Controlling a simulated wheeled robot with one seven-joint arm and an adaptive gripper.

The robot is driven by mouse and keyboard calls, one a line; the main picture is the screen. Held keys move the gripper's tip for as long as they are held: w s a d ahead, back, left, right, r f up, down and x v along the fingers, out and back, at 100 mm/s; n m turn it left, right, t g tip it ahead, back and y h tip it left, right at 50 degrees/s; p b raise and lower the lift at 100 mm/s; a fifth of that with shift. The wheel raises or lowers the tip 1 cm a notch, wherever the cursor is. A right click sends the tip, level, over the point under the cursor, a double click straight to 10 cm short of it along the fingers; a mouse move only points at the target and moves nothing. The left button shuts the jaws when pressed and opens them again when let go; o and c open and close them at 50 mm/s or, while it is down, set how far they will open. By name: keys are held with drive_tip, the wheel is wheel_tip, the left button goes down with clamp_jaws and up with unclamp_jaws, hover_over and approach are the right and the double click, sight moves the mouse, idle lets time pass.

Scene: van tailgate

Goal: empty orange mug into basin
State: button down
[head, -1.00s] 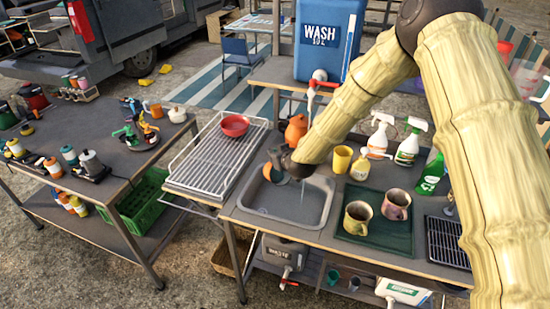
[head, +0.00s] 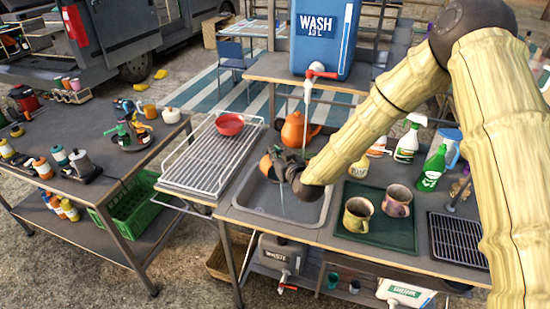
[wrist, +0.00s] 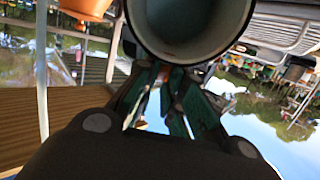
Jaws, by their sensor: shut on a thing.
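My gripper (head: 285,165) is over the sink basin (head: 257,199), shut on a mug. The mug's orange side (head: 266,166) shows at the gripper's left in the head view, with the rest hidden by my gripper. In the wrist view the mug's round mouth (wrist: 190,25) faces the camera, with a grey-teal inside and a dark rim. I see no contents in the part of the inside that shows. The mug looks tilted. A thin pale line (head: 282,199) runs down below the gripper into the basin; I cannot tell whether it is liquid.
A wire rack (head: 193,172) with a red bowl (head: 229,124) is left. Two mugs (head: 357,215) (head: 398,200) stand on a green mat (head: 375,237) at right. Spray bottles (head: 408,143) stand behind.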

drive_tip(key=shift+s+d+t+y+b, duration=0.45)
drive_tip(key=shift+s+t+b, duration=0.4)
drive_tip(key=shift+b, duration=1.3)
drive_tip(key=shift+r, duration=0.2)
drive_tip(key=shift+r+g+h+p, duration=0.8)
drive_tip(key=shift+g+h+p, duration=0.5)
drive_tip(key=shift+g+p, duration=1.55)
drive_tip(key=shift+r+g+h+p, duration=0.85)
drive_tip(key=shift+g+h+p, duration=0.4)
drive_tip(key=shift+g+p, duration=1.55)
drive_tip(key=shift+r+g+h+p, duration=0.8)
drive_tip(key=shift+g+h+p, duration=0.9)
drive_tip(key=shift+p, duration=1.8)
